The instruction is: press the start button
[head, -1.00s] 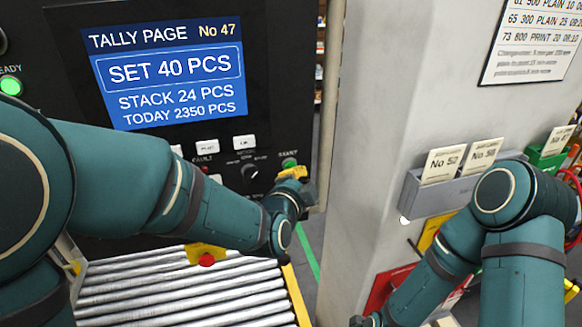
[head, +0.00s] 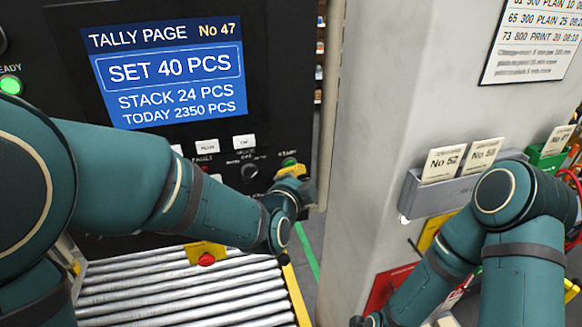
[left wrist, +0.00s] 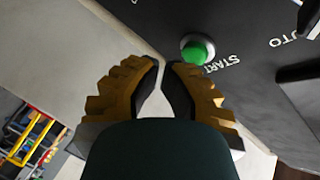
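The green start button (head: 289,161) sits at the right edge of the dark machine panel, under the START label. In the left wrist view the button (left wrist: 198,48) is in full view, just beyond and right of my fingertips. My left gripper (head: 294,172) is close to the panel by the button; its yellow fingers (left wrist: 162,65) show in the left wrist view with the tips brought together and nothing seen between them. I see no clear contact with the button.
A dark selector knob (head: 249,172) and small labelled buttons lie left of the start button. The screen (head: 170,75) reads SET 40 PCS, STACK 24 PCS. A roller conveyor (head: 180,290) lies below my left arm. A grey pillar (head: 375,130) with a card holder stands right.

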